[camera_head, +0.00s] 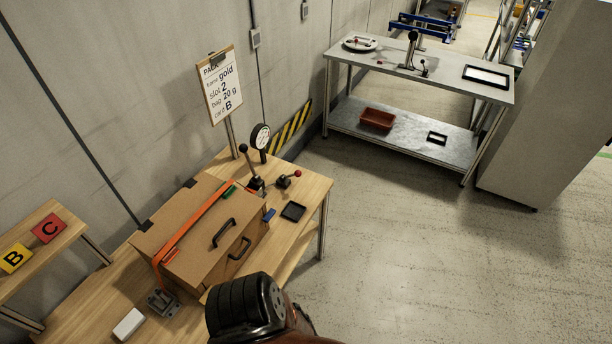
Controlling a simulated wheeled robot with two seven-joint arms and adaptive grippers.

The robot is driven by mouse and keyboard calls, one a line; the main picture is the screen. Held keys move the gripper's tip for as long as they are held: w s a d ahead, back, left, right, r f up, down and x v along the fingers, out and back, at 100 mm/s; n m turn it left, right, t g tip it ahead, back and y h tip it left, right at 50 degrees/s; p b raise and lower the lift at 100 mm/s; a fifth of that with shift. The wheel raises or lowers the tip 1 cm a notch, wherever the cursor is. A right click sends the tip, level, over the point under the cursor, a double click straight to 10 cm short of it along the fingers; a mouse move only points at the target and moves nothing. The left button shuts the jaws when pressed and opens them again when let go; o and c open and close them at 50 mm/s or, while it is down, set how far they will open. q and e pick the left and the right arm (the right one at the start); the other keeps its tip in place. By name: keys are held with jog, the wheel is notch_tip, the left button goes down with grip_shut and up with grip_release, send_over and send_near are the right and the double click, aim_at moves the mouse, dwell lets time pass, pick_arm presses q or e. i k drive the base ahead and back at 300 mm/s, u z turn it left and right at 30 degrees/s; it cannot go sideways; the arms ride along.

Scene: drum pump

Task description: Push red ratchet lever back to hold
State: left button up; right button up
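A short lever with a red knob (296,174) sits on a small black mount at the back right of the wooden bench. Beside it stands a taller lever with a black knob (244,149), near a round dial gauge (260,137). Which way the red-knobbed lever is set is too small to tell. A cardboard box (196,232) with black handles and an orange strap (195,222) stands in front of them. A grey metal piece (163,303) lies at the strap's near end. Neither gripper's fingers show; only a dark arm part of mine is at the bottom.
A black tray (293,212) and a blue item (269,215) lie right of the box. A white block (128,324) lies at front left. A clipboard (219,84) stands behind. A metal table (440,75) is at back right; the floor between is clear.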

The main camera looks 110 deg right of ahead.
aim_at(297, 173)
jog(key=z, duration=3.55)
